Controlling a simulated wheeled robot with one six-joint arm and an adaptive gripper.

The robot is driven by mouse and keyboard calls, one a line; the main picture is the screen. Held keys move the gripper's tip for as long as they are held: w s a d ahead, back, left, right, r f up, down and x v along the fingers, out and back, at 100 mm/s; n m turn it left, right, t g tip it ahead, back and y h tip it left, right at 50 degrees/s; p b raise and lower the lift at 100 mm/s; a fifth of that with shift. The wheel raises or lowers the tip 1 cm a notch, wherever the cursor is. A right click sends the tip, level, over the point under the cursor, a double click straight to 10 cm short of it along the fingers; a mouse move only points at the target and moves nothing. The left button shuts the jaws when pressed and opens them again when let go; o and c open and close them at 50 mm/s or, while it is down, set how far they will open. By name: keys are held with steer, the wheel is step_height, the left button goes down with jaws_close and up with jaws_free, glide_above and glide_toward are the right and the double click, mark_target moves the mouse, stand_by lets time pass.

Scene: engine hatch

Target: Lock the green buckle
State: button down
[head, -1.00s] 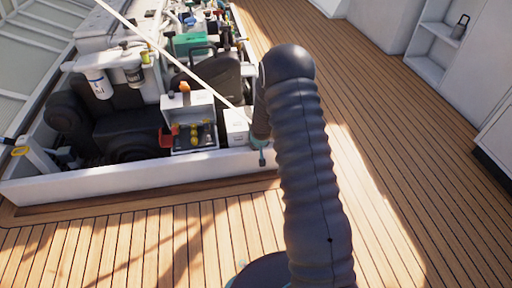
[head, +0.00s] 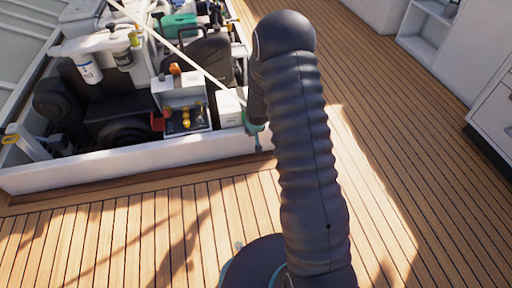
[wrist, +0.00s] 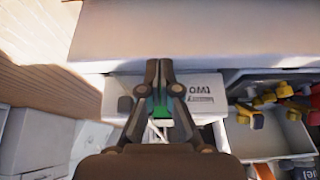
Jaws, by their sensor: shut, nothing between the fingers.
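In the wrist view my gripper (wrist: 159,70) points up the picture with its two fingertips together, and nothing is held. Behind the fingers is a white box (wrist: 205,88) with dark lettering. A small green piece (wrist: 159,97) shows in the gap between the finger links, in front of the box; it may be the green buckle, but the fingers cover most of it. A pale strip shows just below it. I cannot tell whether the buckle is locked.
An open box with yellow parts (head: 186,117) stands left of the white box. The hatch's white rim (head: 130,165) runs along the near side. A pale pole (head: 165,45) slants across the engine parts. The wooden deck (head: 120,235) in front is clear.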

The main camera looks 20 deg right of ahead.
steer(key=s+r, duration=0.2)
steer(key=s, duration=0.6)
steer(key=shift+s+a, duration=0.35)
steer(key=shift+s, duration=0.05)
